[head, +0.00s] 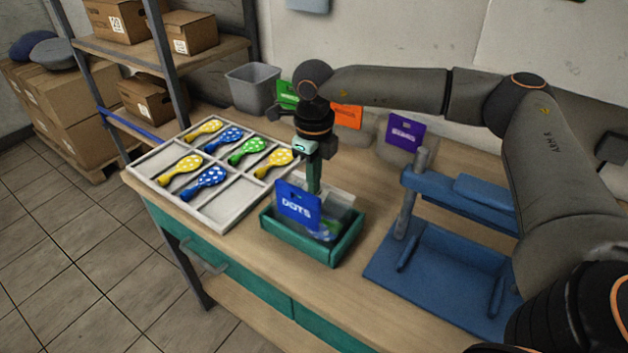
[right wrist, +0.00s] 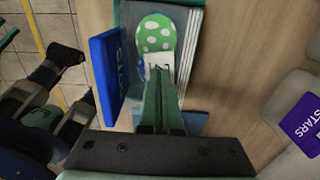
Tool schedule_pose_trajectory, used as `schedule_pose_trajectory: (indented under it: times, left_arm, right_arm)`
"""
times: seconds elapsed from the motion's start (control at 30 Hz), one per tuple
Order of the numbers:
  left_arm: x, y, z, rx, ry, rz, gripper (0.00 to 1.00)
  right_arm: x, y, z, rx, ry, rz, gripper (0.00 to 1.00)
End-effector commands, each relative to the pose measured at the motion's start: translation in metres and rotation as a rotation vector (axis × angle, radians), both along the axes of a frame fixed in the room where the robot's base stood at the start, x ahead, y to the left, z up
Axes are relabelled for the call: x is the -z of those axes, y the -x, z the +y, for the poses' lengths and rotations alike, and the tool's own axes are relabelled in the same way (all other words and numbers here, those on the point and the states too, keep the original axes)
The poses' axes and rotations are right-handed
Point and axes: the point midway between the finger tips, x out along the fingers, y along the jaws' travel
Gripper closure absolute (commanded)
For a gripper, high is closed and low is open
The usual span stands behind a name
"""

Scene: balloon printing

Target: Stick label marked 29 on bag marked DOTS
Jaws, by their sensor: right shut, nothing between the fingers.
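The bag marked DOTS (head: 298,207), with a blue header card, sits in a green tray on the bench. In the right wrist view its blue card (right wrist: 107,62) is at left, beside a green balloon with white dots (right wrist: 157,33). A white label (right wrist: 185,64) with dark print lies by my fingertips, over the balloon's lower part; its number is partly hidden and I cannot read it. My right gripper (head: 314,190) points down at the bag behind the card; in the right wrist view its fingers (right wrist: 163,80) are shut and empty, at the label.
The green tray (head: 347,245) holds the bag. A white sectioned tray (head: 213,215) with several dotted balloons is to its left. A blue press-like stand (head: 440,270) is to its right. A purple-carded bag (head: 404,132) and a grey bin (head: 252,90) stand behind.

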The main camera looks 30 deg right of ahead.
Motion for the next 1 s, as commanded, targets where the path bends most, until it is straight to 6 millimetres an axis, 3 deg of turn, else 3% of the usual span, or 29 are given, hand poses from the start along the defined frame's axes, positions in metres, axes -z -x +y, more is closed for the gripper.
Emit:
schedule_pose_trajectory:
  times: [0.43,1.0]
  left_arm:
    - [-0.002,0.000,0.000,0.000,0.000,0.000,0.50]
    - [-0.031,0.000,0.000,0.000,0.000,0.000,0.50]
  right_arm:
    - [0.000,0.002,0.000,-0.001,0.001,0.008,1.00]
    - [-0.041,0.001,0.000,0.000,0.000,0.003,1.00]
